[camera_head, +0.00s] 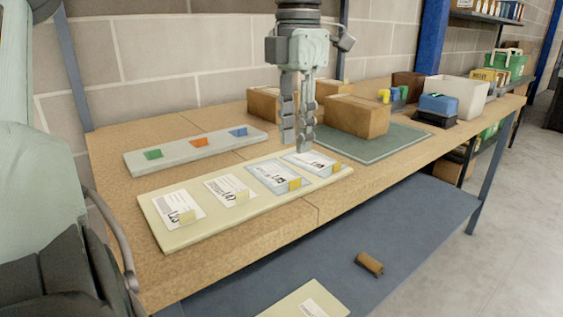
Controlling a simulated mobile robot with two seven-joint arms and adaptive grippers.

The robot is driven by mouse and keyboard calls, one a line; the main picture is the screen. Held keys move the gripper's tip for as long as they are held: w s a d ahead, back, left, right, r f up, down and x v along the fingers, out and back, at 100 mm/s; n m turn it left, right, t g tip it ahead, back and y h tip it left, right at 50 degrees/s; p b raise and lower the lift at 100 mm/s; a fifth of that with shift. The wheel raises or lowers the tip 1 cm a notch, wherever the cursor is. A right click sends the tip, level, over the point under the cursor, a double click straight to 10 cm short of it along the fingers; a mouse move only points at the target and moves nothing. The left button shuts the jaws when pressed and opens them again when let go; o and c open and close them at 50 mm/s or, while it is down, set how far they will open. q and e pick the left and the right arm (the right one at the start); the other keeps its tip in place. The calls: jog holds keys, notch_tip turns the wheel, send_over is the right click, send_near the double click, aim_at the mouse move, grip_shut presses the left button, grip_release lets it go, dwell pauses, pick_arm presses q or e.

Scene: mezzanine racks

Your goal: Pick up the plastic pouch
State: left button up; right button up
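Four flat labelled items lie in a row on a cream board (160,236) on the wooden bench. The two on the right, one pouch (268,173) and another pouch (304,161), have a bluish, see-through look like plastic. The two on the left look like white cards (180,206). Each bears a small yellow piece. My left gripper (297,146) points down over the right end of the board, close to the rightmost pouch. Its two fingertips look apart, with nothing seen between them. Whether they touch the pouch is unclear. My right gripper is not in view.
A grey strip with green, orange and blue pieces (196,143) lies behind the board. Cardboard boxes (357,115) stand near the gripper, one on a green mat (385,150). A white bin (455,93) is further right. A brown roll (369,263) lies on the lower shelf.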

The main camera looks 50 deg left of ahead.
aim_at(295, 188)
pick_arm(q)
notch_tip(295, 188, down, 8)
jog(key=shift+r, duration=0.15)
dwell(0.4)
jog(key=shift+c, duration=0.2)
grip_shut()
